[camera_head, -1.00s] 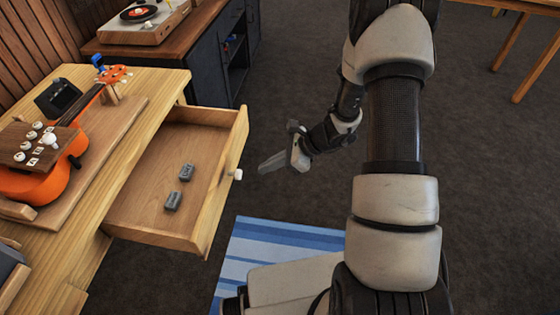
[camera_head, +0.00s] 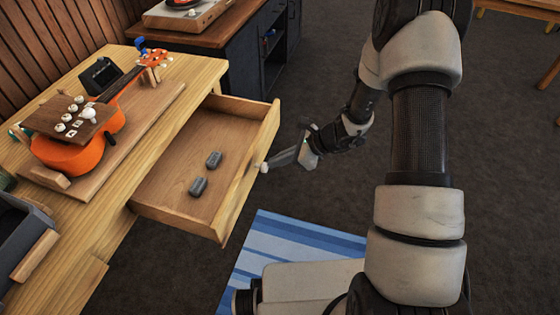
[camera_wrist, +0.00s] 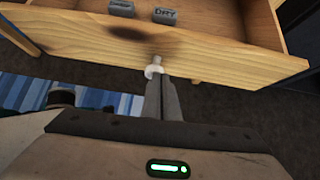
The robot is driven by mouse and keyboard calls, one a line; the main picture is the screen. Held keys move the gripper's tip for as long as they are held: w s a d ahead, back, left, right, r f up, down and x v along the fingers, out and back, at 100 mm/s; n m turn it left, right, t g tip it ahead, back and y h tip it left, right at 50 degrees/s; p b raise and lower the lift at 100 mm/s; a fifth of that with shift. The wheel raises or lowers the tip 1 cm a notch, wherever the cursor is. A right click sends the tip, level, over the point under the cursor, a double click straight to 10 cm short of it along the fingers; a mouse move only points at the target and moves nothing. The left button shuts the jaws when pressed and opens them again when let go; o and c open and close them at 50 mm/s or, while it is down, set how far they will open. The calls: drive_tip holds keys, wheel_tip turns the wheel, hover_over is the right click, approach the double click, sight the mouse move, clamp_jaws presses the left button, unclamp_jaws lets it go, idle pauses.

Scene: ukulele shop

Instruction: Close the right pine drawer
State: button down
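The right pine drawer (camera_head: 175,221) stands pulled out from the pine bench, with two small grey blocks (camera_head: 206,175) inside. Its white knob (camera_head: 264,167) is on the front panel. In the wrist view the drawer front (camera_wrist: 225,62) spans the top, and the knob (camera_wrist: 153,71) shows just ahead of the fingertips. My gripper (camera_head: 273,164) is outside the drawer, pointing at its front. Its fingers (camera_wrist: 164,82) lie close together, shut, with nothing seen between them. The tips are at the knob; I cannot tell whether they touch it.
An orange ukulele (camera_head: 80,145) rests on a wooden board on the bench (camera_head: 205,75). A dark cabinet (camera_head: 240,65) with a record player (camera_head: 190,14) stands behind. A blue striped rug (camera_head: 290,240) lies in front of the drawer. The dark floor to the right is mostly clear.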

hover_over(200, 156)
drive_tip(key=shift+w+a, duration=0.1)
drive_tip(key=shift+a, duration=0.1)
drive_tip(key=shift+a+r, duration=0.1)
idle(0.4)
drive_tip(key=shift+d, duration=0.35)
drive_tip(key=d, duration=0.3)
drive_tip(key=shift+s, duration=0.3)
drive_tip(key=p+v, duration=0.1)
drive_tip(key=v, duration=0.9)
drive_tip(key=shift+s+d+p, duration=0.25)
drive_tip(key=shift+d+p, duration=0.05)
drive_tip(key=shift+d, duration=0.1)
